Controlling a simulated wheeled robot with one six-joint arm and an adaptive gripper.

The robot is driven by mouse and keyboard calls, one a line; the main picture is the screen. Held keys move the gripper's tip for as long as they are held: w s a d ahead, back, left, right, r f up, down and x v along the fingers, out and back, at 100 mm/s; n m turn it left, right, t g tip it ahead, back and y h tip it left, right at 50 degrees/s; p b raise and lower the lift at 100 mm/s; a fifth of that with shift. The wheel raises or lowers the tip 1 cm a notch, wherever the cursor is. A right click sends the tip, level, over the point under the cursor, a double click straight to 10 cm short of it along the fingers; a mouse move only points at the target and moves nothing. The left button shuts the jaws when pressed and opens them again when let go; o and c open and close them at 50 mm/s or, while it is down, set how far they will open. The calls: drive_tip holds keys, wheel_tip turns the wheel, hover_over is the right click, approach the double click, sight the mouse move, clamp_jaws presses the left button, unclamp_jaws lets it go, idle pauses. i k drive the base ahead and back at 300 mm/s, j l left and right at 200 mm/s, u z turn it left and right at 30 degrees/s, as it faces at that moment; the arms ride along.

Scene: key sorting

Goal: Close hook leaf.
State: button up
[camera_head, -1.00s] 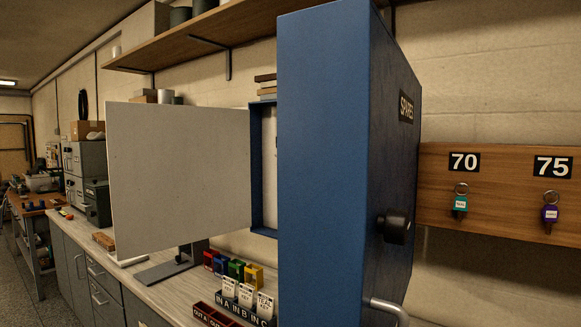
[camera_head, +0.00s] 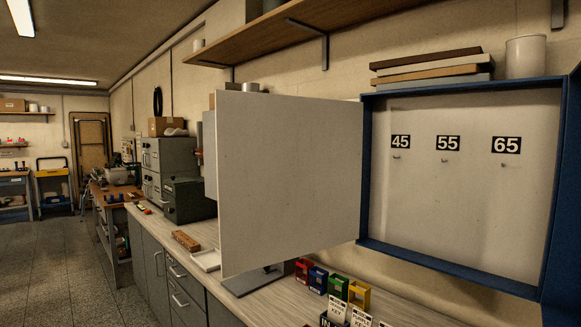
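A plain white leaf (camera_head: 290,185) stands swung open at the left side of a blue wall cabinet (camera_head: 450,268). Its right edge meets the cabinet's left side, and it sticks out over the counter. No hooks show on the face towards me. The cabinet's white back panel (camera_head: 450,205) carries small hooks under the labels 45, 55 and 65, with no keys on them. A blue part (camera_head: 565,215), perhaps the cabinet's door, fills the right edge of the picture. My gripper is not in view.
The counter (camera_head: 285,305) below holds red, blue, green and yellow bins (camera_head: 337,286), a label rack (camera_head: 340,315) and a stand under the leaf. A wooden shelf (camera_head: 350,30) runs above. Open floor (camera_head: 60,265) lies to the left.

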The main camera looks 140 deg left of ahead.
sight(289, 167)
drive_tip(key=k+z, duration=0.15)
drive_tip(key=k, duration=0.8)
drive_tip(key=k+z, duration=0.4)
drive_tip(key=k+l+z, duration=0.1)
drive_tip(key=z, duration=0.3)
drive_tip(key=k+j+z, duration=0.1)
drive_tip(key=z, duration=0.4)
drive_tip(key=k+z, duration=0.25)
drive_tip(key=z, duration=0.25)
drive_tip(key=k+l+z, duration=0.1)
drive_tip(key=z, duration=0.4)
drive_tip(key=u, duration=0.45)
drive_tip(key=k+u, duration=0.1)
drive_tip(key=u, duration=0.35)
drive_tip(key=j+u, duration=0.1)
drive_tip(key=u, duration=0.35)
drive_tip(key=k+j+u, duration=0.1)
drive_tip(key=u, duration=3.95)
drive_tip(key=k, duration=1)
